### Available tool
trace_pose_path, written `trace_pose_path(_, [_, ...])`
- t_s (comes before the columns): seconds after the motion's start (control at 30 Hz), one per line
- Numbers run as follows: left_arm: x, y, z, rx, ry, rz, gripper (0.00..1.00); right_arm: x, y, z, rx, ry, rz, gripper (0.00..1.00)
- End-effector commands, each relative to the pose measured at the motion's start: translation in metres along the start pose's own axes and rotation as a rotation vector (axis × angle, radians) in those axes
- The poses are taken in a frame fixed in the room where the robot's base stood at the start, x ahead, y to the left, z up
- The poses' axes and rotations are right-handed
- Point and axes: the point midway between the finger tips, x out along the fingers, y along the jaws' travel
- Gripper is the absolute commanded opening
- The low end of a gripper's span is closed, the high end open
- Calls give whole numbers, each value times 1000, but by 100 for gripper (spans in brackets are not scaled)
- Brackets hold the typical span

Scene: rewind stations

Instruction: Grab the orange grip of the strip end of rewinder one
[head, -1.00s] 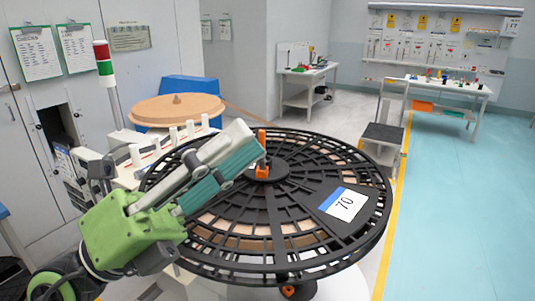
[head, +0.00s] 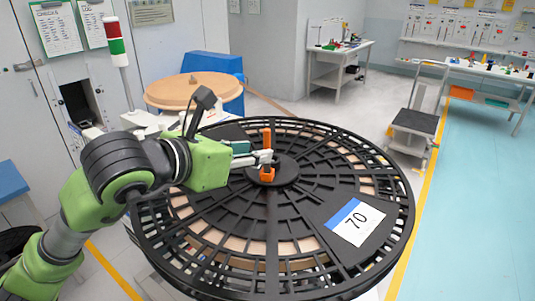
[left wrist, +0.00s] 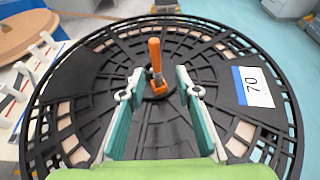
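A large black spoked reel (head: 230,245) with a white and blue "70" label (head: 355,222) lies flat in front of me. An orange upright piece (head: 267,138) stands at its hub; I cannot tell whether it is the strip end's grip. My left gripper (head: 264,158) reaches in from the left, low over the reel, with its fingertips at the orange piece in the head view. In the left wrist view the left gripper (left wrist: 160,80) is open, its fingers apart, with the orange piece (left wrist: 155,60) just ahead between them. My right gripper is not in view.
A tan disc (head: 190,90) on a blue stand lies behind the reel. A red, white and green signal column (head: 117,48) stands at the left. A step cart (head: 413,125) and workbenches (head: 480,78) stand at the back right. The blue floor (head: 475,220) on the right is clear.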

Motion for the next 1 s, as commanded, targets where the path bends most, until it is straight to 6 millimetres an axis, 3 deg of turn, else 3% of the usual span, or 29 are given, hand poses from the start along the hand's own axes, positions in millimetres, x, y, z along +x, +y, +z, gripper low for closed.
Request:
trace_pose_path(0.23, [21,0,1,-1,1,-1,30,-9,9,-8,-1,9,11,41])
trace_pose_path(0.47, [49,7,1,-2,5,-2,30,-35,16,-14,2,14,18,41])
trace_pose_path(0.6, [66,6,-1,-1,1,-3,30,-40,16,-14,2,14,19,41])
trace_pose_path(0.87, [71,6,-3,1,0,-2,30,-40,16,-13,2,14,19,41])
trace_pose_path(0.9, [71,6,-3,0,0,-2,27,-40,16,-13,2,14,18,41])
trace_pose_path(1.0, [71,6,-3,0,0,-2,1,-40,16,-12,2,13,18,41])
